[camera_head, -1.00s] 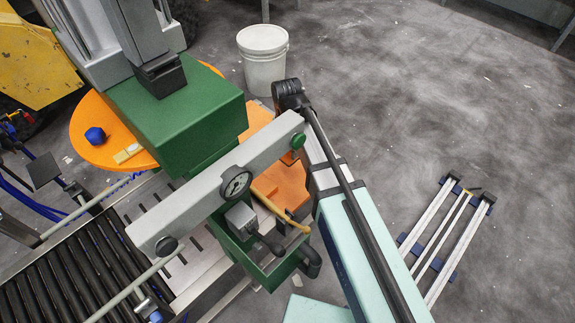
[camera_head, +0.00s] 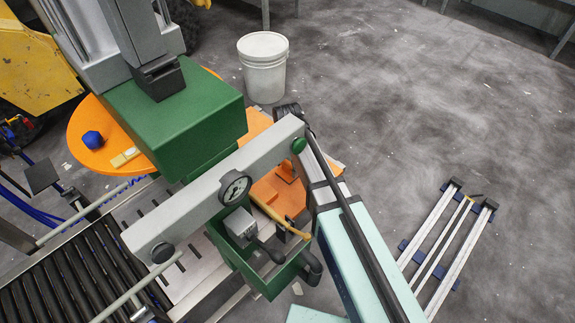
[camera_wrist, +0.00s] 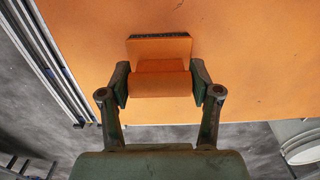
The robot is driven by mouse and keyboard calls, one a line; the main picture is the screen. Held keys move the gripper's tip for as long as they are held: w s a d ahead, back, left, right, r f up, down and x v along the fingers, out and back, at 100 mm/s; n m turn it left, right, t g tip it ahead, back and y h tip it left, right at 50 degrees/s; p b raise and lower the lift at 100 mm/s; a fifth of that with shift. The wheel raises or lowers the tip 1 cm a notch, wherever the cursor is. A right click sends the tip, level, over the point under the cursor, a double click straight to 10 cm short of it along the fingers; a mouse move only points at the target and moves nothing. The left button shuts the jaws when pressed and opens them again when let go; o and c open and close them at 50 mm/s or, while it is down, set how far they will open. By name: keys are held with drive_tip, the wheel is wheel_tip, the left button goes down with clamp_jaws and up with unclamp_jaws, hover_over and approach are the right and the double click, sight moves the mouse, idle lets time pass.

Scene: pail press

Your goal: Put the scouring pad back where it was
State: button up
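The scouring pad appears to be the orange block with a raised grip and a dark strip along its far edge (camera_wrist: 160,52) in the wrist view. My gripper (camera_wrist: 160,85) has one finger against each side of its grip and looks shut on it. The block is over an orange tabletop (camera_wrist: 240,60); I cannot tell whether it touches it. In the head view, part of an orange piece, probably the same pad (camera_head: 286,171), shows below the grey beam. My gripper is hidden there behind the beam and arm.
The green press (camera_head: 175,115) and its grey beam with a gauge (camera_head: 215,187) stand close to my arm. A round orange table (camera_head: 88,118) holds a blue object (camera_head: 93,140) and a cream-yellow block (camera_head: 125,157). A white pail (camera_head: 263,70), roller conveyor (camera_head: 70,270) and metal rails (camera_head: 440,240) surround it.

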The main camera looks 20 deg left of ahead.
sight(288, 164)
drive_tip(key=shift+o, duration=0.4)
drive_tip(key=shift+r, duration=0.1)
wheel_tip(288, 164, up, 8)
drive_tip(key=shift+f+p, duration=0.15)
drive_tip(key=shift+p, duration=0.65)
